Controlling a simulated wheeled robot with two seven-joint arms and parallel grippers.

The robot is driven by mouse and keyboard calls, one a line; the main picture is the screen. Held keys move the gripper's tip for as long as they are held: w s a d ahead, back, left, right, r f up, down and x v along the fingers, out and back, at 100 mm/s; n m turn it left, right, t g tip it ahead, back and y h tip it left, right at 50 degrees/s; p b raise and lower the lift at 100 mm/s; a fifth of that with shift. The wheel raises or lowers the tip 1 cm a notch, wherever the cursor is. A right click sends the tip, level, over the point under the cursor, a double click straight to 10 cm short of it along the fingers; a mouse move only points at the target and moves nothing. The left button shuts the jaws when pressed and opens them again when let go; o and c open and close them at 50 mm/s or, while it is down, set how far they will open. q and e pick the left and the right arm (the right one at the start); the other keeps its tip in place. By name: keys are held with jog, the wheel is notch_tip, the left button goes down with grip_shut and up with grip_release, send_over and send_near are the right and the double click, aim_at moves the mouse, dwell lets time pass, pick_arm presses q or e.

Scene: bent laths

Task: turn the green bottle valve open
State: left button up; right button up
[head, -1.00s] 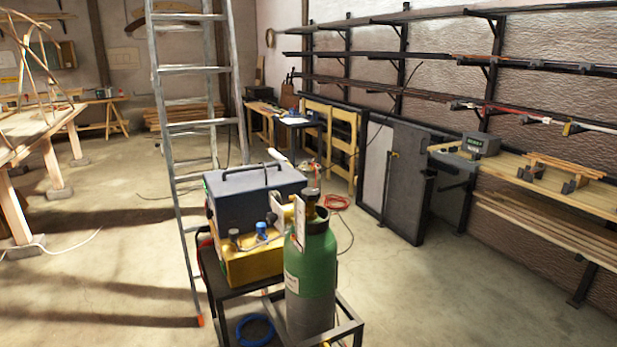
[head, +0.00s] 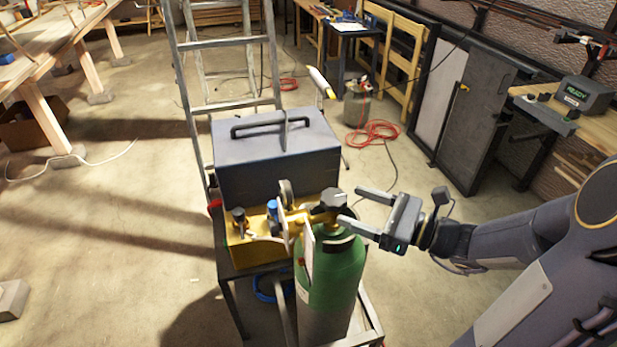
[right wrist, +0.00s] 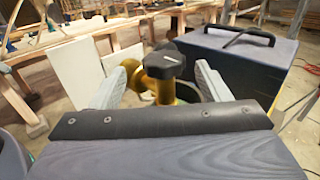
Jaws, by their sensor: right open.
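The green gas bottle (head: 333,272) stands upright on the trolley. Its valve is a black knob (head: 334,198) on a brass body at the top; the knob also shows in the right wrist view (right wrist: 166,62). My right gripper (head: 348,204) reaches in from the right, open, its two fingers pointing at the knob. In the right wrist view its fingers (right wrist: 168,82) lie on either side of the valve, with the knob between and slightly beyond them. I cannot tell whether a finger touches it. A white tag (head: 306,255) hangs at the bottle's neck. My left gripper is not in view.
A dark box with a handle (head: 277,155) stands behind the bottle, with a yellow unit (head: 258,245) in front of it. A ladder (head: 228,75) rises behind the trolley (head: 372,325). A red hose (head: 372,133) lies on the floor. Floor right of the bottle is clear.

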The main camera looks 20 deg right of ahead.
aim_at(326, 193)
jog(key=p+x, duration=0.1)
jog(key=x, duration=0.6)
jog(key=shift+w+p, duration=0.3)
jog(key=shift+w, duration=0.15)
jog(key=shift+c, duration=0.2)
jog(key=c, duration=0.9)
